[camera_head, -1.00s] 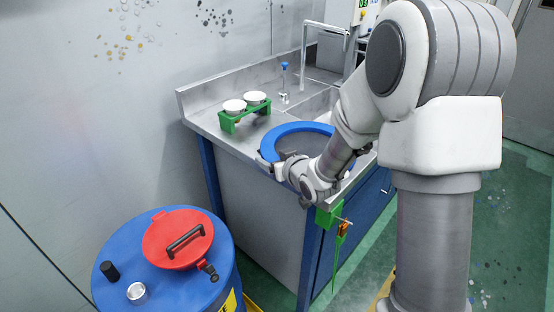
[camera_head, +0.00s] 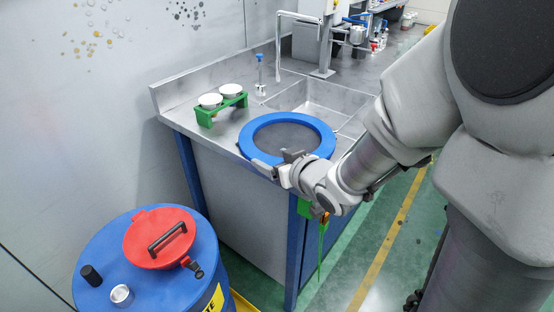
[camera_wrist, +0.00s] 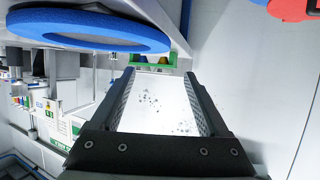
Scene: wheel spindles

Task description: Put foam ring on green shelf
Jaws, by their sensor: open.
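The blue foam ring (camera_head: 285,119) lies flat on the steel counter beside the sink, around a dark grey disc area. It also shows in the wrist view (camera_wrist: 90,30), at upper left. My gripper (camera_head: 277,164) is at the ring's near edge, by the counter's front edge. In the wrist view my gripper (camera_wrist: 160,82) is open, with nothing between its fingers, and the ring is outside them. In the head view I cannot tell if it touches the ring. A small green shelf (camera_head: 221,112) with two white round-topped pieces stands behind the ring to the left.
The steel counter (camera_head: 180,108) has a sink basin (camera_head: 318,100), tap (camera_head: 280,48) and blue-topped fitting (camera_head: 260,75). A blue barrel (camera_head: 95,230) with a red lid (camera_head: 160,238) stands in front at left. A green holder (camera_head: 305,208) hangs at the counter's front corner.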

